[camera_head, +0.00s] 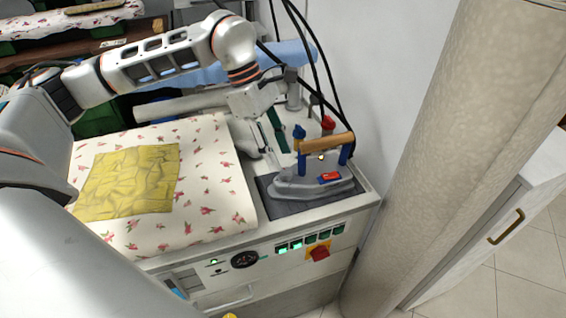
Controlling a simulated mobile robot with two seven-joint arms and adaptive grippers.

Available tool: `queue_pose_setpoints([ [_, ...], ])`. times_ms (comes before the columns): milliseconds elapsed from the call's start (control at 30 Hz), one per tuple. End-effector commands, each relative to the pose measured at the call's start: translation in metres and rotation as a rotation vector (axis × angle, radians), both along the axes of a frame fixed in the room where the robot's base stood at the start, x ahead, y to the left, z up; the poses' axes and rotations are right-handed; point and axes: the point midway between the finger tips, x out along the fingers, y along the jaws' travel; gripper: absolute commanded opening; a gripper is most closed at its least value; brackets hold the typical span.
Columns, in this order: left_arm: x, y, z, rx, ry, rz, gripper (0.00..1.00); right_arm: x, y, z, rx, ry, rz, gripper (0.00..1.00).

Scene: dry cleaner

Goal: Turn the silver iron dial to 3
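The silver iron (300,186) sits on a dark rest pad (283,207) at the right end of the ironing station. It has a wooden handle (328,143) on blue posts and a red switch (330,177) on its side. A small dark and yellow round part (321,157) under the handle may be the dial; its marks are too small to read. My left gripper (258,148) points down just left of the iron, apart from it. Its fingers are small and partly hidden, so I cannot tell their opening. My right gripper is not in view.
Black cables (325,70) hang behind the iron. The front panel has a red knob (319,253). A beige column (440,140) stands close on the right.

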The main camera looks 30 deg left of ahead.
Motion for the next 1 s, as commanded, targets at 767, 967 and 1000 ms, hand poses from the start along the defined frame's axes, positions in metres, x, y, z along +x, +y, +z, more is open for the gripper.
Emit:
queue_pose_setpoints([
  [767, 0.0, 0.029, 0.069, -0.001, 0.0, 0.001, 0.37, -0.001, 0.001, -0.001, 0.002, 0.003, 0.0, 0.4],
  [967, 0.0, 0.022, 0.067, 0.015, 0.021, 0.033, 0.37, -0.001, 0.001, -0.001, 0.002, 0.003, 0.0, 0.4],
  [1000, 0.001, 0.018, 0.066, 0.027, 0.034, 0.058, 0.37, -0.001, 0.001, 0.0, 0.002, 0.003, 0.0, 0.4],
])
